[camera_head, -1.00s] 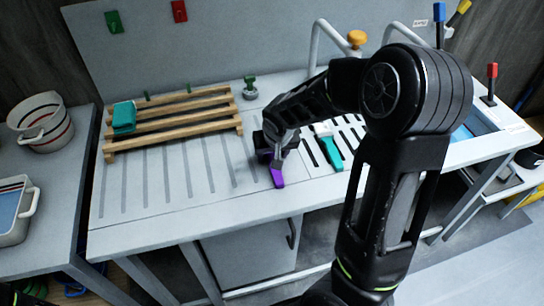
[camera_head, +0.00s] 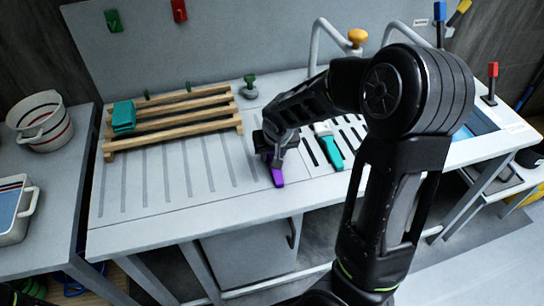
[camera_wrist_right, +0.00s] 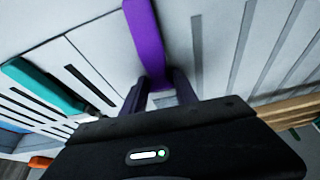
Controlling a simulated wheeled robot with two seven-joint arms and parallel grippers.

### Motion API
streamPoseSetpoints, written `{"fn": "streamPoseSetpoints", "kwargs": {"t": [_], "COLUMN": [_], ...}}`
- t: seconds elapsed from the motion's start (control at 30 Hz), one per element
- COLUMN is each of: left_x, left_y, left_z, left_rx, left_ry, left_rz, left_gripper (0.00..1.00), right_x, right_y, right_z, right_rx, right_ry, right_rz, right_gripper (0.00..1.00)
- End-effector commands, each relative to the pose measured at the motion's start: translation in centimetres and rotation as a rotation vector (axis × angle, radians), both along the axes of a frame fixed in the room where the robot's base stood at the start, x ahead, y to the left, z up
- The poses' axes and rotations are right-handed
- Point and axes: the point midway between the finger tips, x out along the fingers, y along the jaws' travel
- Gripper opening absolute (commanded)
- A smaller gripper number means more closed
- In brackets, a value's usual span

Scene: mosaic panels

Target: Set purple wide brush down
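The purple wide brush (camera_head: 278,178) is at the front part of the grooved counter (camera_head: 215,205), its handle pointing toward the front edge. My right gripper (camera_head: 273,158) is low over the counter, fingers pointing down, with the brush between them. In the right wrist view, the purple handle (camera_wrist_right: 146,38) runs between the two fingers (camera_wrist_right: 160,88), which appear close against its sides. The brush's head is mostly hidden by the gripper. I cannot tell whether the brush touches the counter. My left gripper is not in view.
A teal brush (camera_head: 331,151) lies just right of the gripper. A wooden rack (camera_head: 180,118) with a teal block (camera_head: 124,117) stands at the back left. A green-topped peg (camera_head: 249,87) and a tap (camera_head: 357,37) are behind. The counter's left front is clear.

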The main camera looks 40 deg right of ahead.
Motion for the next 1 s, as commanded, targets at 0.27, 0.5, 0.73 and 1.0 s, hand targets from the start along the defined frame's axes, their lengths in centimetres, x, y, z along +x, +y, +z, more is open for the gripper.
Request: {"fn": "streamPoseSetpoints", "kwargs": {"t": [0.27,0.5,0.73,1.0], "left_x": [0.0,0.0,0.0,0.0], "left_y": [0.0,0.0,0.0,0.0], "left_z": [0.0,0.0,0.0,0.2], "left_rx": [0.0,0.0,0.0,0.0], "left_ry": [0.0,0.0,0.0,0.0], "left_rz": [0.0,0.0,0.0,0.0], "left_gripper": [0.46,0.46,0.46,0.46], "right_x": [0.0,0.0,0.0,0.1], "right_y": [0.0,0.0,0.0,0.0], "right_z": [0.0,0.0,0.0,1.1], "right_rx": [0.0,0.0,0.0,0.0], "right_ry": [0.0,0.0,0.0,-0.004], "right_rz": [0.0,0.0,0.0,-0.001], "right_gripper": [0.11,0.0,0.0,0.0]}}
